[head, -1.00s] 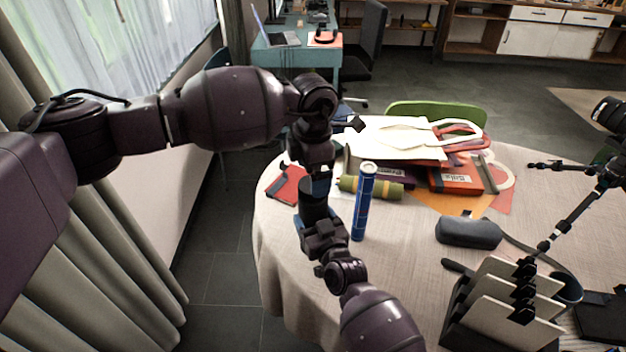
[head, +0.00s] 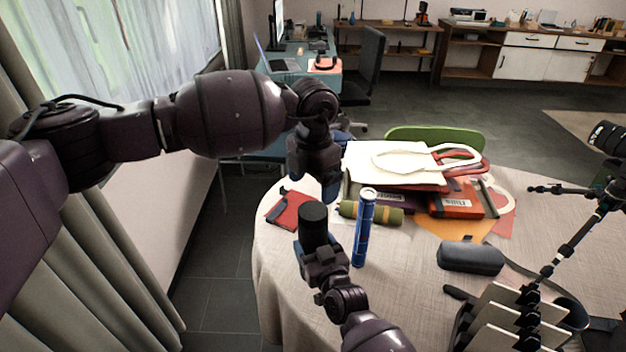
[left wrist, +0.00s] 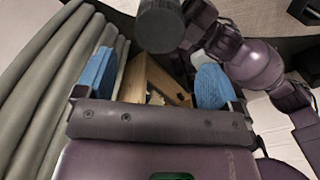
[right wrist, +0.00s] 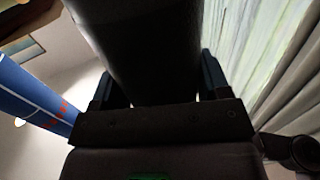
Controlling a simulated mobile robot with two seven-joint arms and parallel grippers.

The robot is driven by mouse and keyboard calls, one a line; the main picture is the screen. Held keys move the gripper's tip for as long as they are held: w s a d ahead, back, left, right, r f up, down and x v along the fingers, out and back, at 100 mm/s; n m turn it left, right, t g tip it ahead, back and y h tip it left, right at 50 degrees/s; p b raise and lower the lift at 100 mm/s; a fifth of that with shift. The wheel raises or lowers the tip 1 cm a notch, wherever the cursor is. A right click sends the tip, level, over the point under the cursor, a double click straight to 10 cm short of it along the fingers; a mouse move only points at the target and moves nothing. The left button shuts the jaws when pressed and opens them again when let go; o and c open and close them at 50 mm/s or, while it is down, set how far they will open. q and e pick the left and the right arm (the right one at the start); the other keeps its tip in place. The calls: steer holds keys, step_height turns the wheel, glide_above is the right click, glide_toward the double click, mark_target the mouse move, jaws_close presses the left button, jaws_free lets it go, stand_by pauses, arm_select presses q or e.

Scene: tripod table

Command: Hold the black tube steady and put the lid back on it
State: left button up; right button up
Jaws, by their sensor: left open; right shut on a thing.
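The black tube (head: 314,228) stands upright in my right gripper (head: 314,250), which is shut on its lower part near the table's left edge. It also shows large in the right wrist view (right wrist: 150,45) and at the top of the left wrist view (left wrist: 160,28). Its upper end looks dark and flat. No separate lid shows, and I cannot tell whether that end is a lid or the tube itself. My left gripper (head: 328,188) is open and empty, above and slightly behind the tube, apart from it. Its blue finger pads (left wrist: 97,75) hold nothing.
A blue cylinder (head: 363,235) stands upright just right of the black tube. Behind lie a green-banded roll (head: 388,215), a red item (head: 288,208) and stacked bags and boxes (head: 410,168). A dark case (head: 470,257) and a rack (head: 505,310) are at right.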

mark_target(313, 210)
arm_select(q)
steer(key=shift+r, duration=0.2)
steer(key=shift+f, duration=0.1)
steer(key=shift+f, duration=3.95)
steer(key=c, duration=0.9)
steer(key=o, duration=1.1)
steer(key=shift+c, duration=0.2)
steer(key=shift+r, duration=0.1)
step_height(313, 210, up, 12)
